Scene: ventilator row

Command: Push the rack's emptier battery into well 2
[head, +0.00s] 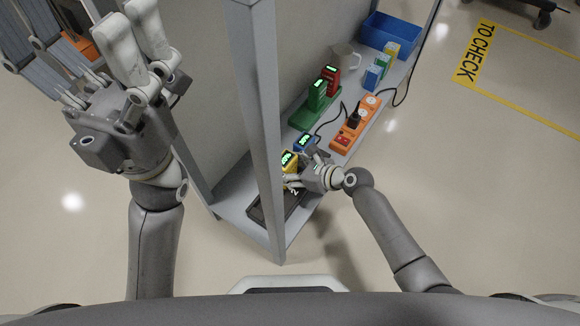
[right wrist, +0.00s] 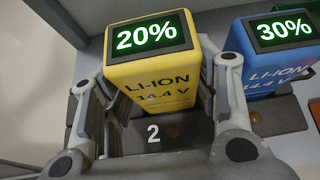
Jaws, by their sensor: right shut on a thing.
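My right gripper (head: 303,177) is shut on a yellow battery (head: 289,159). In the right wrist view that battery (right wrist: 150,70) reads 20% and stands upright between the fingers, behind a white number 2 on the dark charger (right wrist: 190,135). Its lower end is partly hidden, so I cannot tell how deep it sits. A blue battery (right wrist: 275,65) reading 30% stands to its right. The charger (head: 264,213) lies on the shelf. The green rack (head: 303,117) holds a green battery (head: 316,93) and a red battery (head: 330,79). My left gripper (head: 85,55) is open and empty, left of the shelf.
A grey post (head: 258,110) rises before the shelf and hides part of it. An orange power strip (head: 348,138) with a black plug and cable lies right of the rack.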

